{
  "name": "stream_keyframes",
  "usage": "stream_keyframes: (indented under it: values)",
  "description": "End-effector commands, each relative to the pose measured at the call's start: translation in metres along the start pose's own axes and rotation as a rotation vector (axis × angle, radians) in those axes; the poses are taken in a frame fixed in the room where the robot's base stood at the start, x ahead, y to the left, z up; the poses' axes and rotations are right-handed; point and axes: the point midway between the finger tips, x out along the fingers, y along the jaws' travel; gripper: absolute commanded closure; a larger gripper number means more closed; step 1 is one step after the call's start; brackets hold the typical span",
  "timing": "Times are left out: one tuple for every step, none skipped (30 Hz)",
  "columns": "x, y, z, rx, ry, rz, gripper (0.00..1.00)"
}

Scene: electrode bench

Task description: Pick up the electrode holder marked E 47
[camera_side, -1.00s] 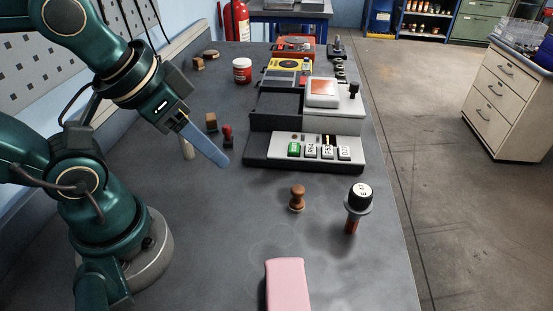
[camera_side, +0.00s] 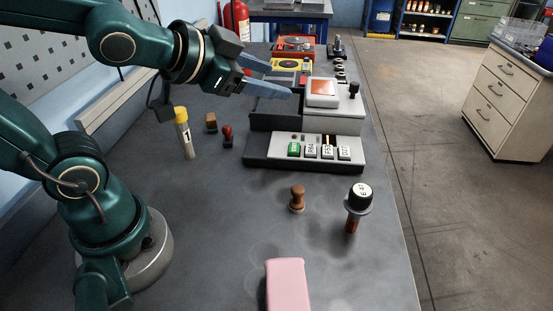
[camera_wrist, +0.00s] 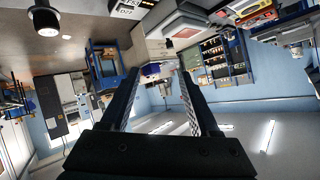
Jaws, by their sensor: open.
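The electrode holder (camera_side: 357,207) stands upright at the right front of the bench in the side view. It has a black cap with a white label, a grey collar and a brown lower end. A dark cylinder (camera_wrist: 46,18) at the upper left there may be the holder.
The grey keyed machine (camera_side: 255,160) stands behind the holder. A small wooden peg (camera_side: 297,199) stands left of it, and a pink block (camera_side: 287,285) lies in front. A yellow-capped tube (camera_side: 184,133) and a red-topped stamp (camera_side: 228,137) stand at the left.

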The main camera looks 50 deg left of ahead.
Motion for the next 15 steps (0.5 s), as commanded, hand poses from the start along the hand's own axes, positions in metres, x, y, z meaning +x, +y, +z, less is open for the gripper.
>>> stream_keyframes:
  values:
    - [0.013,0.003,-0.004,0.053,0.036,0.013,0.38]
    - [0.020,0.005,-0.008,0.085,0.065,0.024,0.38]
    - [0.028,0.010,-0.012,0.126,0.102,0.045,0.38]
    - [0.034,0.015,-0.014,0.155,0.129,0.065,0.38]
    - [0.040,0.020,-0.016,0.182,0.156,0.088,0.38]
    - [0.047,0.028,-0.016,0.211,0.188,0.122,0.38]
    - [0.051,0.034,-0.016,0.231,0.211,0.150,0.38]
    - [0.055,0.041,-0.015,0.247,0.232,0.181,0.38]
    - [0.060,0.051,-0.013,0.265,0.259,0.224,0.38]
    - [0.063,0.058,-0.011,0.274,0.279,0.258,0.38]
    - [0.065,0.066,-0.008,0.280,0.296,0.293,0.38]
    - [0.067,0.076,-0.004,0.284,0.318,0.342,0.38]
    - [0.069,0.083,0.000,0.283,0.332,0.378,0.38]
    - [0.070,0.090,0.004,0.278,0.345,0.414,0.38]
    - [0.070,0.099,0.010,0.269,0.361,0.464,0.38]
